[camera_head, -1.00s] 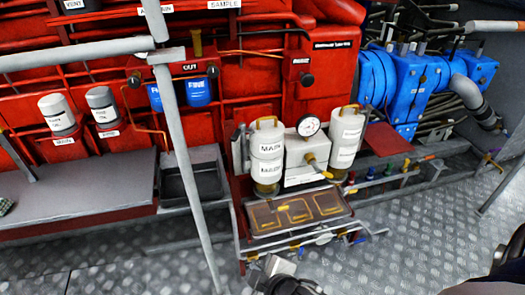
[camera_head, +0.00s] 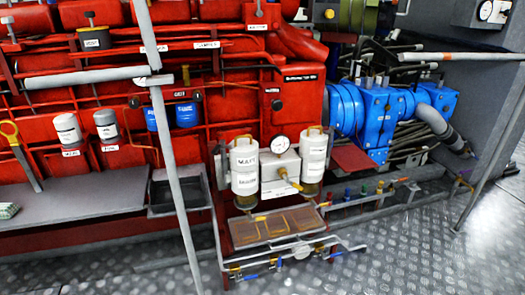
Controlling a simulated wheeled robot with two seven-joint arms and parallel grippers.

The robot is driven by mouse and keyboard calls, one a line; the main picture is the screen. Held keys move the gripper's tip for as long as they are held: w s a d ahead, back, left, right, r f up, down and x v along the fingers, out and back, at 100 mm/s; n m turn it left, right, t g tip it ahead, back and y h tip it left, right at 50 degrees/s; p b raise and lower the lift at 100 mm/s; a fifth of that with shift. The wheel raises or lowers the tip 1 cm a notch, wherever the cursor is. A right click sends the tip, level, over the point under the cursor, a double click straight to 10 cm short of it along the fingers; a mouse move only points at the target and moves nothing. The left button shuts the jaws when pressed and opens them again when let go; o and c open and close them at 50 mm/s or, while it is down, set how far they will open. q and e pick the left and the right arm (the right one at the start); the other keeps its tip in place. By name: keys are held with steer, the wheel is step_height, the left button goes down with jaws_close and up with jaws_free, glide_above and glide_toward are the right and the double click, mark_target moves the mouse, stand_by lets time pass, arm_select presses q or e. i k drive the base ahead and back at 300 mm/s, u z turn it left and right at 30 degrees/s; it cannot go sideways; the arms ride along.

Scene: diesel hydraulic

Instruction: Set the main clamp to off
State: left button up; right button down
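A white canister labelled MAIN (camera_head: 244,166) stands upright at the front of the red engine, with a yellowish handle-like piece on its top. A second white canister (camera_head: 313,157) stands to its right. A pale box (camera_head: 281,175) with a round gauge (camera_head: 280,144) and a brass fitting (camera_head: 287,177) sits between them. I cannot pick out for sure which part is the main clamp, and its setting is too small to read. Neither of my grippers is in view.
A grey railing post (camera_head: 176,170) with a horizontal bar (camera_head: 85,78) stands in front at the left. Below the canisters is a brown tray (camera_head: 270,228) above pipes with blue and yellow valve handles. Blue machinery (camera_head: 375,115) is at the right. The metal floor (camera_head: 420,235) is clear at right.

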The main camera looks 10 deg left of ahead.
mark_target(222, 144)
steer(key=z, duration=0.15)
steer(key=i, duration=0.95)
steer(key=u, duration=0.95)
steer(key=i, duration=0.5)
steer(key=u, duration=0.5)
